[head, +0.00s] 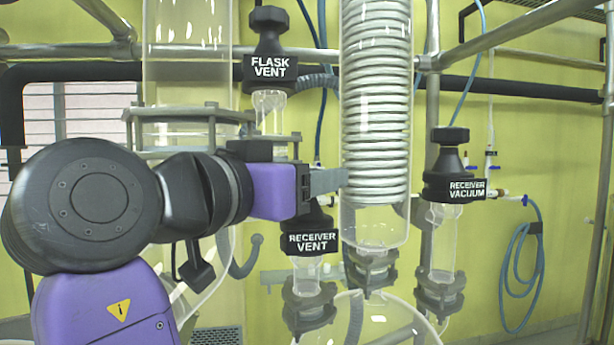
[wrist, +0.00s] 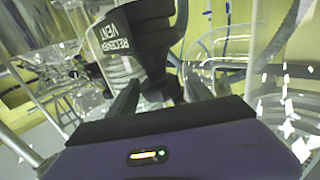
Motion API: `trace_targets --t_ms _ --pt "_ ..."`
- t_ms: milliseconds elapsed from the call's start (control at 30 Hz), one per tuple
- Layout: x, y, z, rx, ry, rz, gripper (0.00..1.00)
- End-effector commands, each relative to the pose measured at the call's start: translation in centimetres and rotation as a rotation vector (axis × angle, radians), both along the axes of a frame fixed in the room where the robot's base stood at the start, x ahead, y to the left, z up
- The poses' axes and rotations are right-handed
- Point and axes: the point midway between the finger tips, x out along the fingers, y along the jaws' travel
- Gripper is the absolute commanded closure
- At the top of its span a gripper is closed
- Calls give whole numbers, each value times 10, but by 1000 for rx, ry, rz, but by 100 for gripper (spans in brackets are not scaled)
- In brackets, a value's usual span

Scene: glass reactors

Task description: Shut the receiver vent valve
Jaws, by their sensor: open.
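The receiver vent valve (head: 312,241) has a black labelled collar on a clear glass neck, left of the coil condenser. Its upper part is mostly hidden behind my gripper in the head view. In the wrist view the black valve (wrist: 140,40) shows close up, its label tilted, with its narrower black part reaching down between my fingers. My gripper (head: 326,181) is level with the valve's top, its purple body to the left and its fingers pointing right. In the wrist view my gripper (wrist: 161,90) is open, one finger on each side of the black part; I cannot tell whether either touches.
The flask vent valve (head: 269,68) stands above and behind my gripper. The glass coil condenser (head: 376,110) rises close to the right of my fingertips. The receiver vacuum valve (head: 452,180) is further right. Metal rails (head: 520,30) and hoses cross the background.

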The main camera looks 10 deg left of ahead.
Motion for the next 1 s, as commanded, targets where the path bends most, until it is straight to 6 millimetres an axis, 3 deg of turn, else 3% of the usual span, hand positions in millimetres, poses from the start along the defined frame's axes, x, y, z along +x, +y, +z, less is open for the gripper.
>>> trace_targets --t_ms 800,1000 --pt "0 -2 2 2 -4 645 40" --pt "-1 0 2 1 -4 728 40"
